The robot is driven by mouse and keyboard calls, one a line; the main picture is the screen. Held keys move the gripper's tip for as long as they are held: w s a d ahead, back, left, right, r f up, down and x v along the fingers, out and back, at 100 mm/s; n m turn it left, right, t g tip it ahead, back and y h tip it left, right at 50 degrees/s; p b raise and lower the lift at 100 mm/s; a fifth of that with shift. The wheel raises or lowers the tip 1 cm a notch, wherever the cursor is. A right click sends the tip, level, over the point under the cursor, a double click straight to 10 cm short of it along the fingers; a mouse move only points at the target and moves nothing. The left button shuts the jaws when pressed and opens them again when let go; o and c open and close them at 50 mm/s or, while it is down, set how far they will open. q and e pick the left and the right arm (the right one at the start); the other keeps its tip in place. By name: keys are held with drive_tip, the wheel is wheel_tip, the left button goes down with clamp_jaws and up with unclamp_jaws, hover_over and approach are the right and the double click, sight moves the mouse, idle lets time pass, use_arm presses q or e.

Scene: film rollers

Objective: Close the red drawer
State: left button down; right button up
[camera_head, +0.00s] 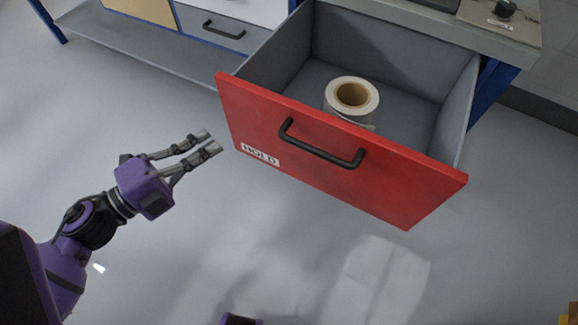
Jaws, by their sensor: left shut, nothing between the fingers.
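The red drawer (335,155) is pulled far out of the workbench. Its red front has a dark bar handle (320,146) and a white label reading "HOLD" (260,154). A white film roll (352,94) with a brown core stands inside, on the drawer's grey floor. My left gripper (212,141) is in front of the drawer's left end, just left of the red front in the picture. Its fingers are close together and hold nothing, with a small gap to the front.
The workbench top (440,22) is at the top right, with a grey device with a black knob (503,10) on it. A grey drawer (222,30) at the upper left looks shut. A low grey shelf (150,45) runs beneath. The floor in front is clear.

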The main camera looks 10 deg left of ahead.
use_arm(q)
drive_tip(key=s+d+m+g+h, duration=0.4)
drive_tip(key=s+d+m+g, duration=0.1)
drive_tip(key=s+m, duration=0.15)
drive_tip(key=w+d+m+b, duration=0.1)
drive_tip(key=w+d, duration=0.7)
drive_tip(key=d, duration=0.2)
drive_tip(key=shift+w+d+r+g, duration=0.15)
drive_tip(key=shift+w+r+g, duration=0.15)
drive_tip(key=shift+w, duration=0.1)
use_arm(e)
drive_tip(key=shift+f, duration=0.8)
